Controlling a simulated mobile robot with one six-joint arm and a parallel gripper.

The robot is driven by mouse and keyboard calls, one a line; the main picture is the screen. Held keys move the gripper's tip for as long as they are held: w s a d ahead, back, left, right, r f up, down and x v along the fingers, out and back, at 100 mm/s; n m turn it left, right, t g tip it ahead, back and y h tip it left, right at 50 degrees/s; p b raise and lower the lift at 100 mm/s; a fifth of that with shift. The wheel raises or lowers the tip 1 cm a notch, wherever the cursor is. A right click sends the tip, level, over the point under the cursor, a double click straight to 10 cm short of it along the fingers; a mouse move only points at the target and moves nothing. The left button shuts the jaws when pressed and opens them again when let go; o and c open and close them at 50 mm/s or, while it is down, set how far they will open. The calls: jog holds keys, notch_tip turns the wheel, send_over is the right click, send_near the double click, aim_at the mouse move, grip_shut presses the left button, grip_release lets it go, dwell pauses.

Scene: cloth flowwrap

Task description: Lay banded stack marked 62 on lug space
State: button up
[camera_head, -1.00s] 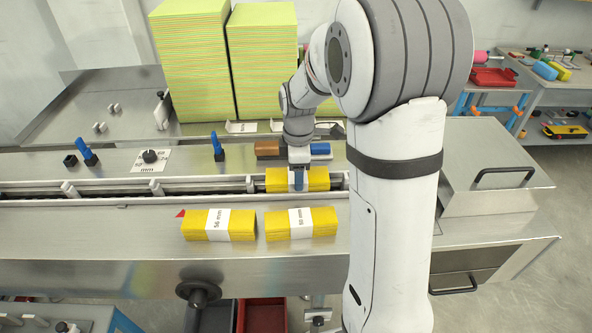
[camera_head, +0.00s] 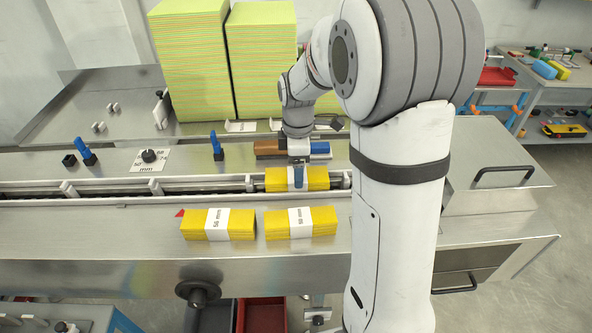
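A yellow banded stack (camera_head: 317,179) lies in the lug channel (camera_head: 150,188), between two white lugs. Its white band is partly hidden behind my finger, so its marking cannot be read. My gripper (camera_head: 299,177) is over this stack, one blue-grey finger in front of its band. Two more yellow banded stacks lie on the steel ledge in front: the left one (camera_head: 192,225) reads about 56 mm, and the right one (camera_head: 323,221) has a label too small to read surely.
Tall green-yellow sheet piles (camera_head: 193,60) stand behind the channel. A brown block (camera_head: 268,148) and a blue block (camera_head: 320,148) sit beside my wrist. The left channel looks empty.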

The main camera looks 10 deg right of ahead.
notch_tip(320, 180, up, 10)
jog(key=s+f+m+t, duration=0.2)
jog(key=s+m+t, duration=0.1)
jog(key=s+m, duration=1.3)
jog(key=s, duration=0.5)
jog(key=shift+f, duration=0.25)
